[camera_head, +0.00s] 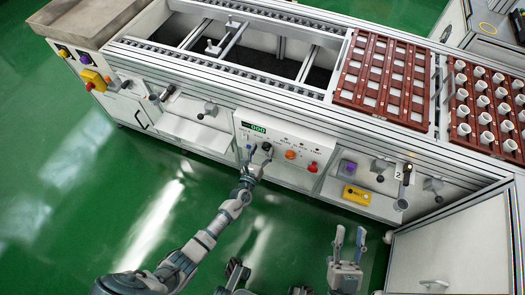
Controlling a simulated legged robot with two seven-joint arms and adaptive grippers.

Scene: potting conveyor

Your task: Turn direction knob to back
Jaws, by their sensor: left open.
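The white control panel (285,142) is on the conveyor's front. It has a green-lit display (257,129) and a row of small controls with labels too small to read. A dark knob (266,147) is on its left part. I cannot tell which way it points, or whether it is the direction knob. My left gripper (253,160) is open at the panel's left part, right by this knob. I cannot tell whether it touches the knob, and its fingers partly hide the panel there. My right gripper (349,238) is open and empty, fingers upward, away from the conveyor.
An orange button (290,154) and a red button (313,167) are to the right on the panel. A yellow box (356,194) and a black-handled lever (405,180) are further right. A brown grid tray (381,72) lies on top. The green floor in front is mostly clear.

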